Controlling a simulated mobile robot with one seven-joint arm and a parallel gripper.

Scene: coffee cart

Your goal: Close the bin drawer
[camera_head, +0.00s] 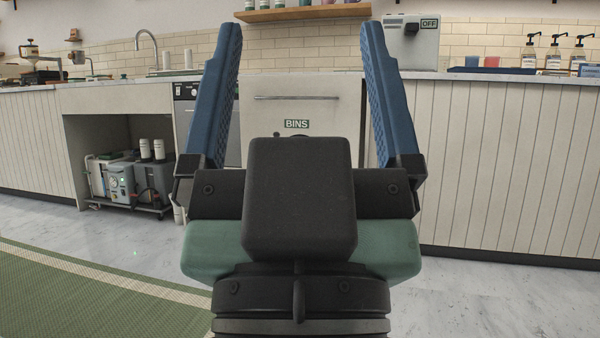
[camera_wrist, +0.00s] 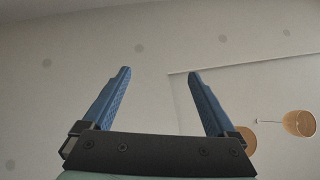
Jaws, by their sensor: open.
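The bin drawer (camera_head: 335,110) is a pale front panel in the counter, in the middle of the head view. It has a long horizontal handle (camera_head: 297,97) and a green BINS label (camera_head: 297,124). My gripper hides its lower part, and how far it stands out from the counter is hard to tell. My gripper (camera_head: 302,32) is open and empty, with its two blue fingers pointing up on either side of the panel in the picture. It appears nearer the camera than the drawer, with no contact visible.
The counter has a plank front (camera_head: 510,160) to the right. A dark-topped appliance (camera_head: 186,110) and an open bay with equipment (camera_head: 125,180) are to the left. A machine marked OFF (camera_head: 410,42) stands on the counter. Bare floor and a green rug (camera_head: 80,295) lie in front.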

